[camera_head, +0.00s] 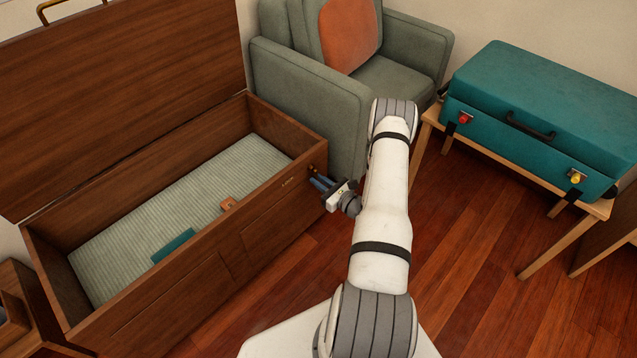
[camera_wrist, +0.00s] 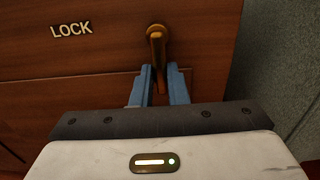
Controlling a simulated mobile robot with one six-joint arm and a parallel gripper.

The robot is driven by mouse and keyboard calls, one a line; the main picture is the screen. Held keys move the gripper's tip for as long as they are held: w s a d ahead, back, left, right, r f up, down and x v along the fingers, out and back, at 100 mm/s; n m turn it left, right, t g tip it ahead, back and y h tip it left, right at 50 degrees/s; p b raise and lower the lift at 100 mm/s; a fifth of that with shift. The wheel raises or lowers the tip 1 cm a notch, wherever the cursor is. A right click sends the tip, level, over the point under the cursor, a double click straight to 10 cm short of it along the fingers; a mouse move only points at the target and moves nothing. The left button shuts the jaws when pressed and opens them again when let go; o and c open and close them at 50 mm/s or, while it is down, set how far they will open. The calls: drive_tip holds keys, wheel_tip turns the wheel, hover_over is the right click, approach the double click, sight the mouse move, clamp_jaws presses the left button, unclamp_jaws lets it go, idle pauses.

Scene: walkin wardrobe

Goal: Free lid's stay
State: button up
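A wooden chest (camera_head: 233,251) stands at left in the head view with its lid (camera_head: 120,95) raised upright behind it. A small brass lever (camera_wrist: 157,42) is on the wooden face in the wrist view, pointing down, to the right of the word LOCK (camera_wrist: 71,30). My gripper (camera_wrist: 160,78) has its two blue fingers on either side of the lever's lower part, close against it with no clear gap. In the head view my gripper (camera_head: 318,184) is at the right end of the chest's front. The stay itself cannot be made out.
Inside the chest are a striped lining (camera_head: 190,215), a teal item (camera_head: 174,246) and a small orange-brown item (camera_head: 228,204). A green armchair (camera_head: 305,95) stands close behind the chest's right end. A teal suitcase (camera_head: 545,110) rests on a wooden stand (camera_head: 545,190) at right.

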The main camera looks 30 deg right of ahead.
drive_tip(key=o, duration=0.4)
drive_tip(key=shift+o, duration=0.2)
drive_tip(key=shift+s, duration=0.1)
drive_tip(key=p+v, duration=0.2)
drive_tip(key=v, duration=0.5)
drive_tip(key=shift+s+d, duration=0.15)
drive_tip(key=shift+s, duration=0.15)
drive_tip(key=shift+r, duration=0.15)
